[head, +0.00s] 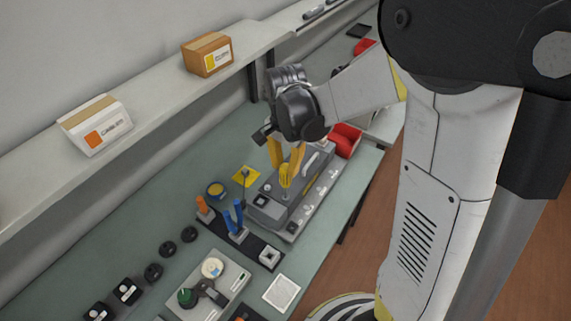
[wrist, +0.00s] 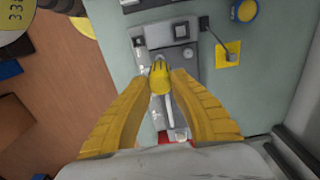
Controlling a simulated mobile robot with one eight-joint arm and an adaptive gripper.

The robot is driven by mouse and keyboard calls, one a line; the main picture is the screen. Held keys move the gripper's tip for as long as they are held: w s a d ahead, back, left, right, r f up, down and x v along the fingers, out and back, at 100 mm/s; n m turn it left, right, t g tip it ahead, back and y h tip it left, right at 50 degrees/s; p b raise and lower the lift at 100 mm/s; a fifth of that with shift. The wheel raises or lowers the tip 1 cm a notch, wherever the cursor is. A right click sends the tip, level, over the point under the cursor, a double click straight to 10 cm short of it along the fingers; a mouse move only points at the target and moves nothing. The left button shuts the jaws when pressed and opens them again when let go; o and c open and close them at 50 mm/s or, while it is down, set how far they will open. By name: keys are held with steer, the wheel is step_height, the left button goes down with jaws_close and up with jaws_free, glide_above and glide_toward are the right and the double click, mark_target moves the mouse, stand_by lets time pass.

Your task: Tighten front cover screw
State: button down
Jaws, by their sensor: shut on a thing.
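My gripper (head: 285,165) is over the grey cartridge unit (head: 265,210) on the green bench. Its two yellow fingers are shut on a yellow-handled screwdriver (head: 285,176), which points down toward the unit's top. In the wrist view the yellow handle (wrist: 160,76) sits between the fingertips, with the grey unit (wrist: 185,55) beneath it. The screwdriver's tip and the front cover screw are too small or hidden to make out, so I cannot tell whether they touch.
A black tool rack (head: 262,245) with blue and orange handles stands beside the unit. A yellow pad (head: 245,174) lies behind it and a red bin (head: 344,140) stands to the right. A grey tray (head: 233,278) is at the front. A shelf (head: 160,95) with boxes runs along the wall.

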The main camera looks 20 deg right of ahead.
steer(key=n, duration=0.4)
steer(key=shift+n+b, duration=0.4)
steer(key=n, duration=0.6)
steer(key=shift+n+b, duration=0.4)
steer(key=n, duration=0.4)
